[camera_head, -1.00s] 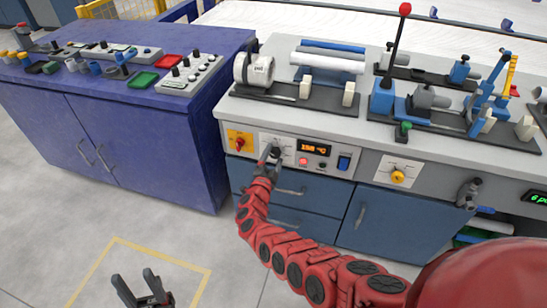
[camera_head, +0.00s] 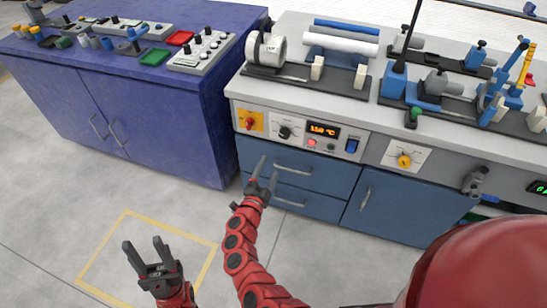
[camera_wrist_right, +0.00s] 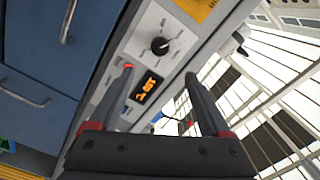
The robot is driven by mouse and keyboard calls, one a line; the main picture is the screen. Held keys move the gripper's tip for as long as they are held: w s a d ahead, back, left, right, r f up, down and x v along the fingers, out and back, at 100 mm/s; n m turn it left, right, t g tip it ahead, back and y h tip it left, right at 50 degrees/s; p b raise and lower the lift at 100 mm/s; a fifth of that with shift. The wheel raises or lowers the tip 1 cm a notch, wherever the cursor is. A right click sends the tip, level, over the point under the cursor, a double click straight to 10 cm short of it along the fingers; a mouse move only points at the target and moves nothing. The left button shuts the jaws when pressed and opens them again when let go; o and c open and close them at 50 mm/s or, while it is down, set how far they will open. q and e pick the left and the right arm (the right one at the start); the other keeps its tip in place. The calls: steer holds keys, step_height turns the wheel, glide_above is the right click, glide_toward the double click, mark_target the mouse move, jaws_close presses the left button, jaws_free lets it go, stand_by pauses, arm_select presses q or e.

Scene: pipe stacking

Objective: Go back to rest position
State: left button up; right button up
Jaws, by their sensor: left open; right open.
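My right gripper (camera_head: 264,176) is open and empty in front of the blue drawers, below the control panel and apart from it. Its two dark fingers show in the right wrist view (camera_wrist_right: 160,95), with the black knob and the orange display beyond them. My left gripper (camera_head: 147,250) is open and empty over the floor at the lower left, fingers pointing up in the picture. The black control knob (camera_head: 285,132) stands on the panel beside the lit display (camera_head: 323,130), which seems to read about 150 °C. Nothing touches the knob.
The grey workbench (camera_head: 300,95) carries a roll, white and blue pipes and clamp fixtures. Its drawer handles (camera_head: 293,169) stick out close to my right gripper. A purple cabinet (camera_head: 130,110) with button boxes stands at the left. The floor in front, with a yellow outline (camera_head: 120,225), is clear.

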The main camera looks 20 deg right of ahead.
steer(key=shift+v, duration=0.95)
